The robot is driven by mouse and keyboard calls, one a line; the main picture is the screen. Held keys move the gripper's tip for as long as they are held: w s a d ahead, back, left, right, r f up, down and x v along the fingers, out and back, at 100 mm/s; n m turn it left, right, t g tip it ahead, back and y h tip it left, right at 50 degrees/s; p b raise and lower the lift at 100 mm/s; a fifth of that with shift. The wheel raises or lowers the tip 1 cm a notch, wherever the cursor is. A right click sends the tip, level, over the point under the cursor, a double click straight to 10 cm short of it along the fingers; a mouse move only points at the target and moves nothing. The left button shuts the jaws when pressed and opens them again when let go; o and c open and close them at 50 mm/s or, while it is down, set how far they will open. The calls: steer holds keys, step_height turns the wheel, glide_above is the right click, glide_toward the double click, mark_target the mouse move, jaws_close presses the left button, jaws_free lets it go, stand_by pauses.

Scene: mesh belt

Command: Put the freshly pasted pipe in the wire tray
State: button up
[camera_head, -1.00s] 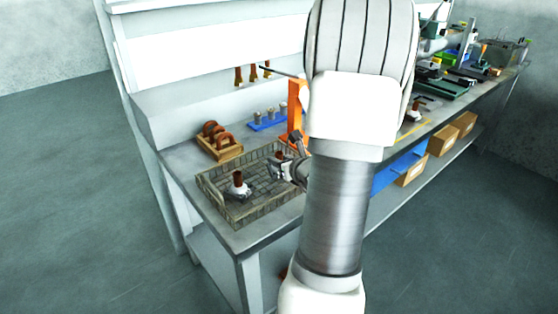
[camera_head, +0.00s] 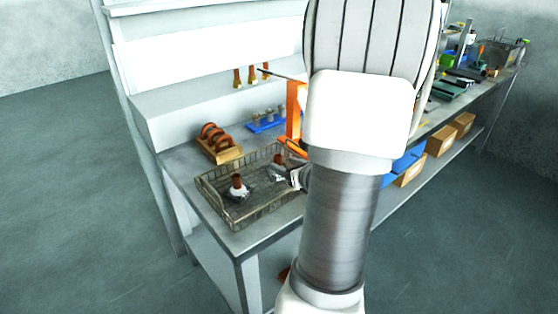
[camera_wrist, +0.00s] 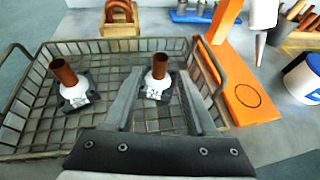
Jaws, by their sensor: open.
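The wire tray (camera_head: 262,212) stands at the near left end of the bench. Two upright brown pipes with white paste at the collar and dark square bases stand inside it: the left pipe (camera_head: 237,181) and the right pipe (camera_head: 278,156). In the wrist view the left pipe (camera_wrist: 64,73) is left of my fingers. The right pipe (camera_wrist: 159,66) shows between the fingertips of my gripper (camera_wrist: 160,80), which is open and holds nothing. In the head view my gripper (camera_head: 300,178) is beside the right pipe, partly hidden by my arm.
A wooden rack of brown rings (camera_head: 222,150) and a blue holder (camera_head: 266,126) stand behind the tray. An orange stand (camera_wrist: 237,80) and a white-and-blue pot (camera_wrist: 303,77) are close on the tray's right. My arm hides the bench's middle.

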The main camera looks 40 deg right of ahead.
steer(key=v, duration=0.6)
steer(key=shift+s+a+r, duration=0.15)
steer(key=shift+s, duration=0.2)
